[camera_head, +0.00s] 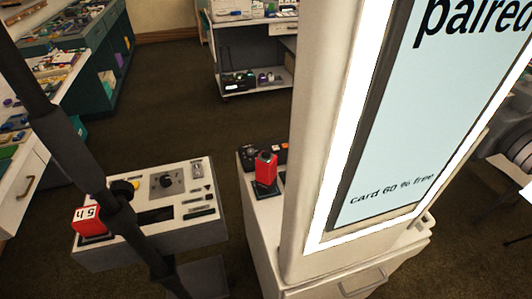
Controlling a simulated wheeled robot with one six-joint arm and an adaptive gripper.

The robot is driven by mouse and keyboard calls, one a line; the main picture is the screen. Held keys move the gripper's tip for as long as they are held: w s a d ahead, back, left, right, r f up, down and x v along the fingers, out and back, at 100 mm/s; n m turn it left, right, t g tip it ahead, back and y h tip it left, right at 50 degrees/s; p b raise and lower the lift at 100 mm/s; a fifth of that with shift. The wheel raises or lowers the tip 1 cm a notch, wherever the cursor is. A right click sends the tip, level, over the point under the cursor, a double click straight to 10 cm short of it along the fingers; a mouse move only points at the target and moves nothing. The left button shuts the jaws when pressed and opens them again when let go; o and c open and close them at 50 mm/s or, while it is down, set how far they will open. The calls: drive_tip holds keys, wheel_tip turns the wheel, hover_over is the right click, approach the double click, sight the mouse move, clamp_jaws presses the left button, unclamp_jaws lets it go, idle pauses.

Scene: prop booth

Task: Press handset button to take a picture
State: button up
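A red upright handset-like object (265,170) stands on a pale cabinet (262,215), just left of the big screen; it has a dark top, and I cannot make out a button on it. The large screen (415,120) in a white lit frame reads "paired" and "card 60 % free"; its upper part is cut off. My gripper cannot be made out in this view.
A dark jointed pole (70,150) crosses the left side, in front of a grey control box (185,225) with a knob, switches and a red block (90,222). Cluttered benches (60,60) and a shelf unit (255,50) stand behind. Dark floor is clear between them.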

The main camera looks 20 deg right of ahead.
clamp_jaws()
idle(1.1)
